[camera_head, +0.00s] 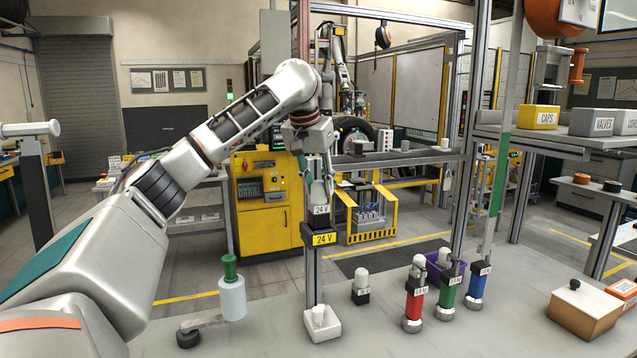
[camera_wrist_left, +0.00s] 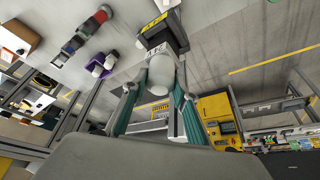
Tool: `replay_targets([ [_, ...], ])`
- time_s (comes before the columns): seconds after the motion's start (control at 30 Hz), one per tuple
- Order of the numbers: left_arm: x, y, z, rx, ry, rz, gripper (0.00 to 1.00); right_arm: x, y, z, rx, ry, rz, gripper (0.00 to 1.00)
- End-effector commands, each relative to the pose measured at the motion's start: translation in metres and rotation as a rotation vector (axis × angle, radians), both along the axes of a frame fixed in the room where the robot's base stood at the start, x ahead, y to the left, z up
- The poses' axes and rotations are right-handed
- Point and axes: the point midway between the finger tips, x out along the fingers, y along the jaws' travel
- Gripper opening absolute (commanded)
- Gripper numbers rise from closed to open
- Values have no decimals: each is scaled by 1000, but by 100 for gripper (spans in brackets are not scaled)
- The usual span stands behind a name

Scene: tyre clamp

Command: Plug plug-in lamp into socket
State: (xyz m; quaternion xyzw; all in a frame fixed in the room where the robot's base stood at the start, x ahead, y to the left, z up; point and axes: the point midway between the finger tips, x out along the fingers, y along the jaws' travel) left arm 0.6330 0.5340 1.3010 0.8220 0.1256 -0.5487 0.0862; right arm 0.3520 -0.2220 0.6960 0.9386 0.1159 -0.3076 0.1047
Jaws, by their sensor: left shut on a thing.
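A white-domed lamp with a dark base and a white "24 V" label (camera_head: 321,209) is upright at the top of a post. My left gripper (camera_head: 319,182) comes from above and is shut on the lamp's white dome. The socket, a dark block with a yellow "24 V" label (camera_head: 324,239), sits directly under the lamp base. In the left wrist view the lamp (camera_wrist_left: 160,76) is between the two fingers (camera_wrist_left: 158,100), in line with the socket (camera_wrist_left: 156,23). Lamp base and socket look to meet; I cannot tell how deep the pins sit. My right gripper is out of view.
Another lamp (camera_head: 361,291) stands on the table, right of the post. A white tray (camera_head: 322,330) is at the post's foot. Red (camera_head: 414,305), green (camera_head: 449,290) and blue (camera_head: 477,287) cylinders and a purple bin (camera_head: 433,262) stand further right. A bottle (camera_head: 232,298) is left.

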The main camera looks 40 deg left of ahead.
Motion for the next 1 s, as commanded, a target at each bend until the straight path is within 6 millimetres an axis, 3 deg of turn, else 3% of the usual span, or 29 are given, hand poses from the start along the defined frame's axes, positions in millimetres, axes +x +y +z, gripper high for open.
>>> replay_targets([
  [1.0, 0, 0, -23, 0, 0, -1, 0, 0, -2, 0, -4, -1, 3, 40],
])
